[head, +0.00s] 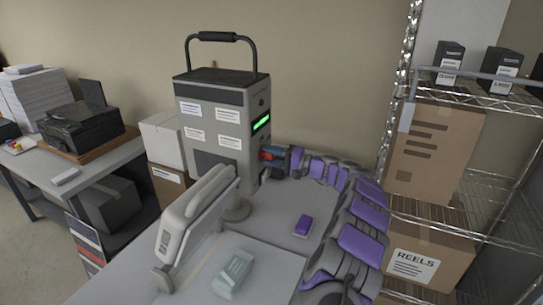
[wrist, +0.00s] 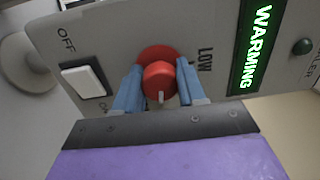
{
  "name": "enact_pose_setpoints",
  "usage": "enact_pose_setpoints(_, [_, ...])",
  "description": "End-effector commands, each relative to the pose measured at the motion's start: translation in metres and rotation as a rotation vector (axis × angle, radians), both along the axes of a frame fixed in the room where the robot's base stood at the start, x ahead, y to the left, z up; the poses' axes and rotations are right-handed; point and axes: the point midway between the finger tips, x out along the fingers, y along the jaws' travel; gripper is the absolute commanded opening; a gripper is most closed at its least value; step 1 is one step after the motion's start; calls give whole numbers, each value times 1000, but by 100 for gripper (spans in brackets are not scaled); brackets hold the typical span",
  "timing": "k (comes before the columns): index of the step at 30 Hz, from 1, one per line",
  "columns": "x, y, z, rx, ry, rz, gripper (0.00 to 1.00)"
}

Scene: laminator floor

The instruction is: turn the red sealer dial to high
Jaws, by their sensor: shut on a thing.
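The red sealer dial (wrist: 159,80) is on the grey face of the sealer (head: 215,115), and it also shows small in the head view (head: 266,155). My gripper (wrist: 160,85) is shut on the dial, with one blue finger on each side of it. A pale pointer mark on the dial points down in the wrist view, toward my gripper's base. The label LOW (wrist: 205,61) stands right of the dial. No HIGH label shows. A lit green display (wrist: 254,45) reads WARMING. A white rocker switch (wrist: 84,81) sits left, between OFF and a partly hidden label.
A white lever-arm device (head: 195,220) stands on the table in front of the sealer. A purple block (head: 302,226) and a pale green bundle (head: 233,272) lie on the table. A wire shelf with boxes (head: 430,155) stands close at right.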

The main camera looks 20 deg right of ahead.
Motion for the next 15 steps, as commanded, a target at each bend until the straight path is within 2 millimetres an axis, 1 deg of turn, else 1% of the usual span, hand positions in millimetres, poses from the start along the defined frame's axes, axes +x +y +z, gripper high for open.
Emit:
enact_pose_setpoints(1, [0,0,-4,27,37,1,9])
enact_pose_setpoints(6, [0,0,-4,123,134,0,9])
enact_pose_setpoints(15, [0,0,-4,239,248,0,9])
